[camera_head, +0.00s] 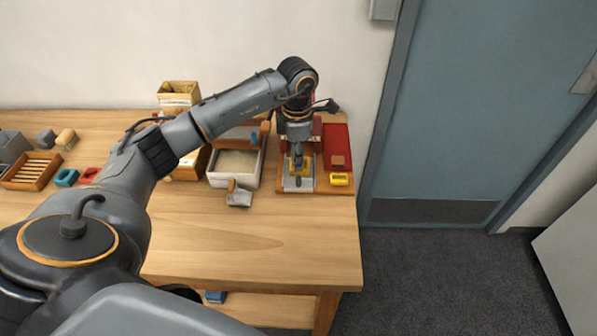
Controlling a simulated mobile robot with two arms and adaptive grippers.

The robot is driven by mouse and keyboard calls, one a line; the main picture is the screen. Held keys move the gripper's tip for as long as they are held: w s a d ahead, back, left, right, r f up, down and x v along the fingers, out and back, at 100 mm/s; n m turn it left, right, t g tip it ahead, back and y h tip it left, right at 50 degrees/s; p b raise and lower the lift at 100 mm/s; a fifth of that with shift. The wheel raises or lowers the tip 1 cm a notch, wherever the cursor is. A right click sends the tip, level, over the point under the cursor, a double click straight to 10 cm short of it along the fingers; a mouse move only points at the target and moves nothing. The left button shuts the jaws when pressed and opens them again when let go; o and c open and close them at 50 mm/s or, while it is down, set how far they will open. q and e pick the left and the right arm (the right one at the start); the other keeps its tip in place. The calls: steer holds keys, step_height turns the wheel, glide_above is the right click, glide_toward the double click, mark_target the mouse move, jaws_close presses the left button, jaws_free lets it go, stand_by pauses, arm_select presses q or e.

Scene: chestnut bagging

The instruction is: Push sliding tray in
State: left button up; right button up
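A small station with a red back part and a wooden base (283,184) stands near the right end of the table. My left gripper (298,165) points down over the tray and hides much of the station. Its fingers look close together but are too small to tell whether they are shut, or whether they touch the tray. My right gripper is not in view.
A white bin of granular material (236,182) with a metal scoop (239,197) before it stands left of the station. A yellow block (340,179) and a red panel (337,138) are at its right. The table front (260,240) is clear.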

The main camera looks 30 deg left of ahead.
mark_target(298, 177)
arm_select(q)
steer(key=f, duration=0.3)
steer(key=shift+w+f+p, duration=0.2)
steer(key=shift+f+p, duration=0.2)
step_height(298, 177, down, 3)
steer(key=shift+f+p, duration=0.1)
steer(key=shift+p, duration=0.25)
steer(key=shift+f, duration=0.3)
steer(key=shift+c, duration=0.8)
jaws_close()
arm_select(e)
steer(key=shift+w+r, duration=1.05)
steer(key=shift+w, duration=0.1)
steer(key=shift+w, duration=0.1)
